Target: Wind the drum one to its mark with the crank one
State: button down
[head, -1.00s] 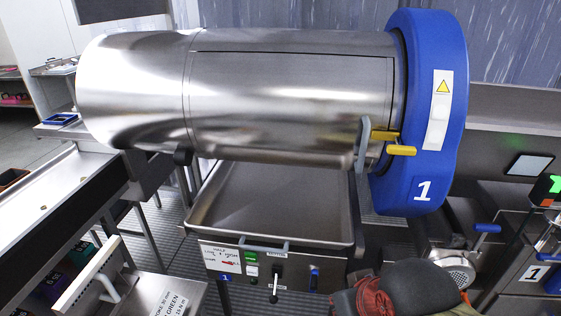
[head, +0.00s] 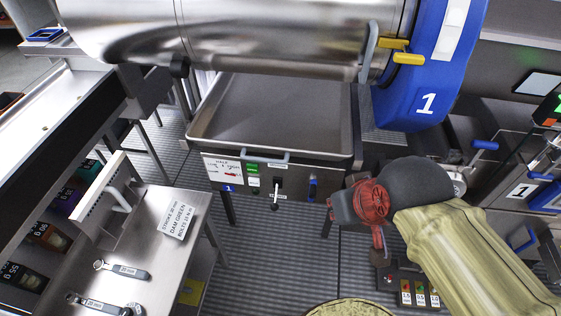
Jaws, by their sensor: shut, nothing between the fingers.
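Drum one is a large steel cylinder (head: 260,40) with a blue end ring (head: 408,108) marked 1. It lies across the top of the head view, its upper part cut off. My gripper (head: 372,208), red and dark, is shut and empty, in front of the tray and left of the crank. Its fingertips are hard to make out.
A steel tray (head: 205,125) stands under the drum, with a switch panel (head: 272,186) at its front. A side table (head: 150,235) at lower left holds wrenches (head: 120,270). A control box (head: 410,288) is below my gripper. More blue handles (head: 522,238) are at right.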

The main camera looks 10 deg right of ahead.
aim_at(312, 188)
jog(key=k+j+z, duration=0.2)
jog(key=j+z, duration=0.15)
jog(key=k+j+z, duration=0.3)
jog(key=j, duration=0.2)
